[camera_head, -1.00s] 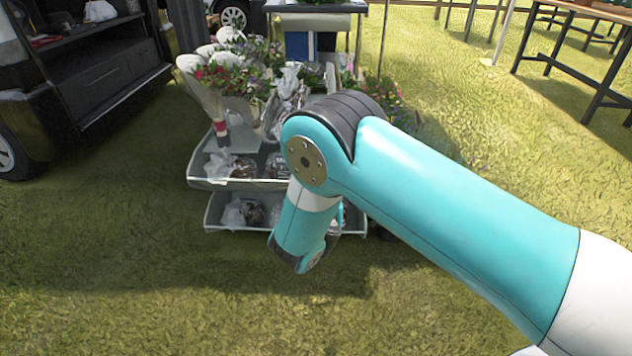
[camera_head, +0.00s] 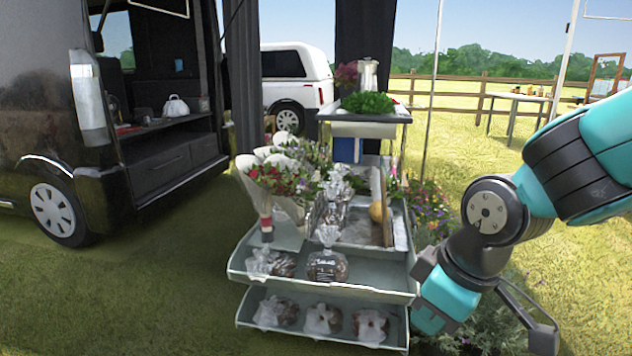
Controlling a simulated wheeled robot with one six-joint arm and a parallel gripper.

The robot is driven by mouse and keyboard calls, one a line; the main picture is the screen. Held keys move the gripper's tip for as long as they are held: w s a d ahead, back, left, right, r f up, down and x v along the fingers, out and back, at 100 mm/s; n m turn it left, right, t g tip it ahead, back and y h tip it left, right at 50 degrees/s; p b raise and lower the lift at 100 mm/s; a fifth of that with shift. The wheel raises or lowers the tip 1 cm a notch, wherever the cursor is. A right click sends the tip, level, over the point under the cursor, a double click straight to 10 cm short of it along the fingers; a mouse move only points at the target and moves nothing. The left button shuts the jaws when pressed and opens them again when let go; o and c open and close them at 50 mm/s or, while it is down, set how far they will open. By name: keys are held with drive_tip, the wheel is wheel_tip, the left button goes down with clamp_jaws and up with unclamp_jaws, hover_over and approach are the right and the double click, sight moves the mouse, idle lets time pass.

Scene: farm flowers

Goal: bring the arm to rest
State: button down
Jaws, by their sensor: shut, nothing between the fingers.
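My teal and black arm enters from the right edge and bends down at a round grey joint. Its teal wrist hangs just right of the flower stand. My gripper (camera_head: 543,338) is the dark angled part at the lower right, beyond the wrist and over the plants. It is shut, with nothing seen in it. Its fingertips are small and hard to make out against the plants.
A tiered stand (camera_head: 315,287) holds wrapped bouquets (camera_head: 277,188) and bagged goods (camera_head: 327,262), close left of my wrist. A dark van (camera_head: 60,130) stands at the left. Open grass (camera_head: 150,300) lies in front of it. A table (camera_head: 515,98) stands far right.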

drive_tip(key=s+r+m+g+y, duration=0.1)
drive_tip(key=s+r+m, duration=0.1)
drive_tip(key=s, duration=0.4)
drive_tip(key=s+r+m+g+y, duration=0.1)
drive_tip(key=s+r, duration=0.2)
drive_tip(key=s, duration=0.4)
wheel_tip(320, 180, up, 30)
drive_tip(key=p, duration=3)
drive_tip(key=shift+w+d+p, duration=0.15)
drive_tip(key=shift+w+p, duration=0.2)
drive_tip(key=shift+w, duration=0.05)
